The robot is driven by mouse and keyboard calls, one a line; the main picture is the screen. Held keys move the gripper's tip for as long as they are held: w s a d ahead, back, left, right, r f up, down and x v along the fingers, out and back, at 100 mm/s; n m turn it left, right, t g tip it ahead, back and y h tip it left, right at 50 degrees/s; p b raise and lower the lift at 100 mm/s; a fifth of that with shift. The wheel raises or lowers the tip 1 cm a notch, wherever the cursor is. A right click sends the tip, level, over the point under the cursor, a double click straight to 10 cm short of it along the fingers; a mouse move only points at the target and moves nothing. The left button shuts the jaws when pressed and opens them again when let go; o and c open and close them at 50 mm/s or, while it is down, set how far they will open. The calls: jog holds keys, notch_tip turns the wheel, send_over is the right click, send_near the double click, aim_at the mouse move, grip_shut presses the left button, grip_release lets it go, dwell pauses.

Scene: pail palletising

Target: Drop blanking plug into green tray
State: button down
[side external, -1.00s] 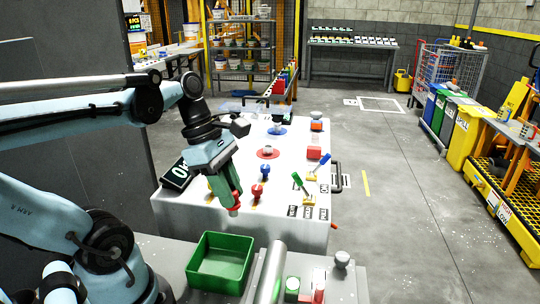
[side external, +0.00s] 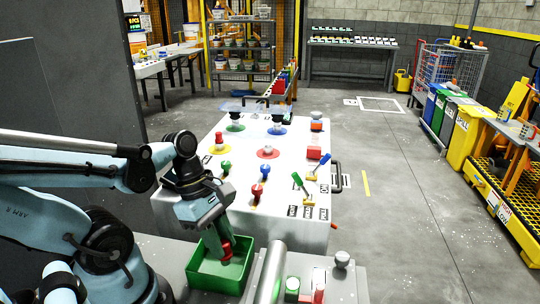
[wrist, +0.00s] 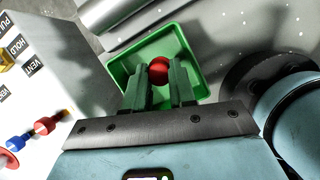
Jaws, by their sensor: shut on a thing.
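The green tray (side external: 207,270) is an open box on the grey bench in front of the white panel; it also shows in the wrist view (wrist: 194,52). My gripper (side external: 225,250) points down at the tray and is shut on a red blanking plug (side external: 227,248). In the wrist view the plug's round red end (wrist: 158,70) shows between the fingertips (wrist: 160,82), with the tray floor behind it. The plug appears over or just inside the tray opening; its exact height is hard to tell.
The white panel (side external: 300,238) behind the tray carries coloured knobs, levers and labels. Further right are a green-and-white piece (side external: 292,288) and a grey knob (side external: 342,259).

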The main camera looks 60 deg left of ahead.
jog(key=shift+f, duration=0.4)
jog(key=c, duration=0.8)
grip_release()
jog(key=shift+c, duration=0.2)
jog(key=shift+r, duration=0.1)
jog(key=v, duration=1.2)
